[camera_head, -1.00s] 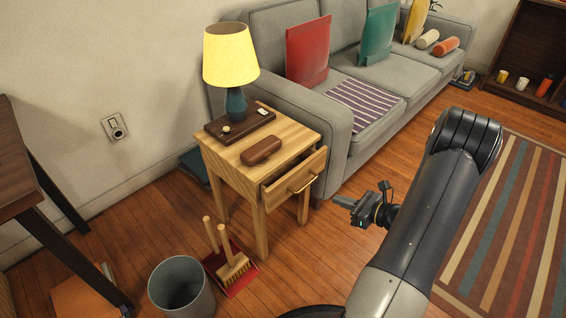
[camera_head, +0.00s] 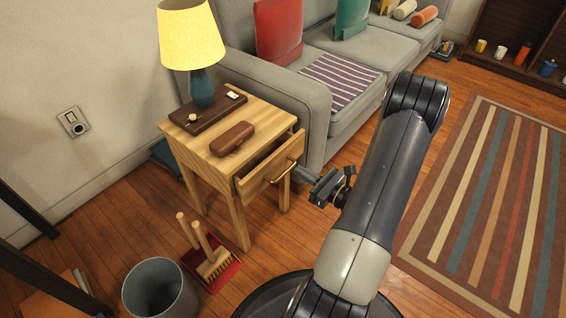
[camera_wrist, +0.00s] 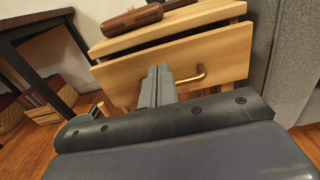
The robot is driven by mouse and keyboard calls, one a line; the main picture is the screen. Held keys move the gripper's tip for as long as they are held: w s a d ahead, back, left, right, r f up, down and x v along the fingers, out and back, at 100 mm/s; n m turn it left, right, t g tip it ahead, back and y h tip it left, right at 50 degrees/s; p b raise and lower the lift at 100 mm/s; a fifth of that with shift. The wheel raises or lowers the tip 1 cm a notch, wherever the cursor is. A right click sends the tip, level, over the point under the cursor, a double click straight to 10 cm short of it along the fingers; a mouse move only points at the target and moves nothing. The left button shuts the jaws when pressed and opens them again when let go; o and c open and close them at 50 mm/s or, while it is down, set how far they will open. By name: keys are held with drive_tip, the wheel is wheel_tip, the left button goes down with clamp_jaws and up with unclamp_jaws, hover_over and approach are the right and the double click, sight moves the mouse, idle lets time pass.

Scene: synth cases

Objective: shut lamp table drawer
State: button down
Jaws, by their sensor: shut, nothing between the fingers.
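The light-wood lamp table (camera_head: 245,110) stands beside the sofa arm, with its drawer (camera_head: 272,166) pulled part way out. A dark gap shows behind the drawer front, and a brass handle (camera_head: 283,172) is on it. My gripper (camera_head: 304,172) is shut and empty, just right of the drawer front. In the wrist view the drawer front (camera_wrist: 222,58) fills the upper middle, with the handle (camera_wrist: 192,77) right of my gripper's fingers (camera_wrist: 157,76). The fingers point at the drawer front; I cannot tell whether they touch it.
On the table top are a yellow-shaded lamp (camera_head: 192,40), a dark tray (camera_head: 205,113) and a brown case (camera_head: 232,138). A grey bin (camera_head: 158,290) and red dustpan (camera_head: 226,272) with brush are on the floor in front. The sofa (camera_head: 300,100) stands behind.

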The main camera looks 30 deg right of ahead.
sight(275, 156)
drive_tip(key=b+x, duration=0.1)
drive_tip(key=x, duration=0.6)
drive_tip(key=shift+w+b, duration=0.2)
drive_tip(key=shift+b, duration=0.2)
drive_tip(key=shift+a, duration=0.1)
drive_tip(key=shift+x, duration=1.3)
drive_tip(key=shift+f, duration=0.1)
